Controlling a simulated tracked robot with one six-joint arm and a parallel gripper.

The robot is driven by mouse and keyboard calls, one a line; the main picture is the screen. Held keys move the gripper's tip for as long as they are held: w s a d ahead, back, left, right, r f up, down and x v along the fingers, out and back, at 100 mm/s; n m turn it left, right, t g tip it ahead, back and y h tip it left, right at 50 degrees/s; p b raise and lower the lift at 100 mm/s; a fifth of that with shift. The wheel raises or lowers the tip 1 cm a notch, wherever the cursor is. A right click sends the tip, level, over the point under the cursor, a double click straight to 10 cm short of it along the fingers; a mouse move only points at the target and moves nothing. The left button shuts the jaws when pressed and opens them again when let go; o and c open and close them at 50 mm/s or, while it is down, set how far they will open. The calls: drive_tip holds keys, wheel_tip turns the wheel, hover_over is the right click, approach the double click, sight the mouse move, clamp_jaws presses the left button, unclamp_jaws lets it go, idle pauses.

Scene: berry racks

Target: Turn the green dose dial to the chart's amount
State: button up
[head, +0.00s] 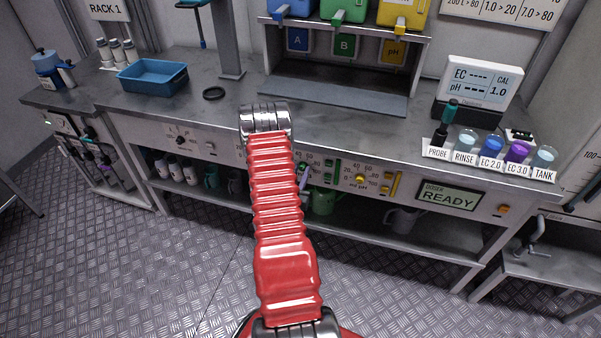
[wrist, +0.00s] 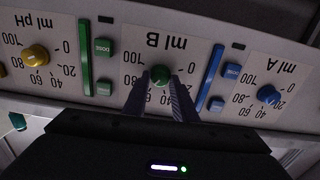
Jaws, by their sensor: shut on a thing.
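The green dose dial (wrist: 160,73) sits on the "ml B" scale (wrist: 166,42), which appears upside down in the wrist view. My gripper (wrist: 158,84) is shut on the green dial, with one finger on each side. The dial's pointer cannot be made out, so its setting is unclear. The chart (head: 502,12) on the back wall is cut off at the top; "200 L > 80", "1.0 > 20" and "7.0 > 80" can be read. The doser screen (head: 447,198) reads "READY".
A blue dial (wrist: 268,95) on the "ml A" scale and a yellow dial (wrist: 36,56) on the "ml pH" scale flank the green one. Green (wrist: 85,58) and blue (wrist: 210,77) strips stand between them. The meter (head: 484,80) shows dashes. Labelled cups (head: 491,150) stand at the bench's right.

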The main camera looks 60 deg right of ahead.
drive_tip(key=shift+w+n, duration=0.1)
drive_tip(key=shift+n, duration=1.1)
drive_tip(key=o, duration=1)
drive_tip(key=a, duration=0.4)
drive_tip(key=s+a, duration=0.1)
drive_tip(key=a, duration=0.4)
drive_tip(key=s+a, duration=0.1)
drive_tip(key=a, duration=0.3)
drive_tip(key=shift+s+a+f, duration=0.1)
drive_tip(key=shift+a, duration=0.25)
